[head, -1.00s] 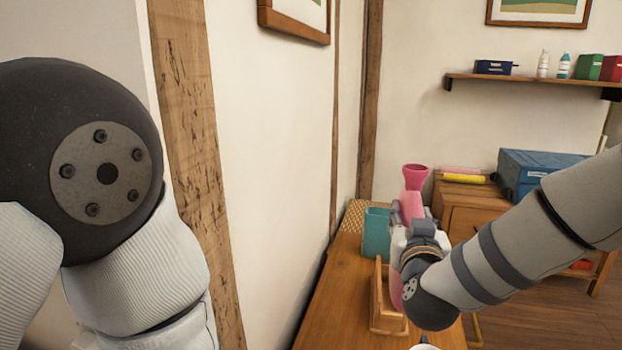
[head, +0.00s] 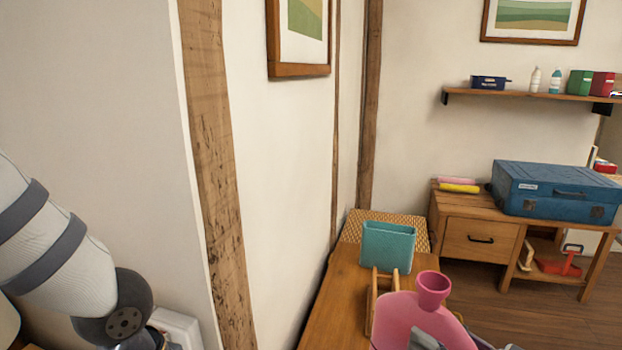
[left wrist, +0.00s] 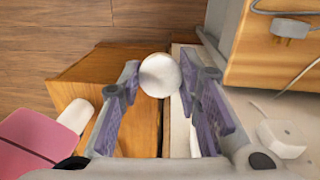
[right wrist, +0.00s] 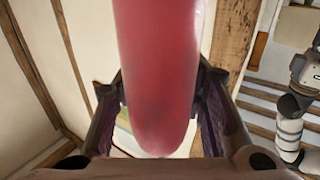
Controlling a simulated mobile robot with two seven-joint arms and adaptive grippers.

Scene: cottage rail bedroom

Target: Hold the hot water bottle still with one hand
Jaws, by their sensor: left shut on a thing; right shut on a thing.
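The pink hot water bottle (head: 405,318) is upright in the low middle right of the head view, its funnel-like neck (head: 433,288) on top. My right gripper (head: 425,342) is at its lower part, cut off by the frame edge. In the right wrist view the bottle (right wrist: 158,70) passes edge-on between the fingers of my right gripper (right wrist: 158,100), which is shut on it. In the left wrist view my left gripper (left wrist: 160,92) is shut on a round white thing (left wrist: 160,75); I cannot tell what it is. The left fingers are hidden in the head view.
A teal container (head: 387,247) and a wooden rack (head: 372,305) stand behind the bottle on the wooden table (head: 330,315). A blue case (head: 550,190) sits on a side cabinet (head: 475,240). A wall and a timber post are close on the left.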

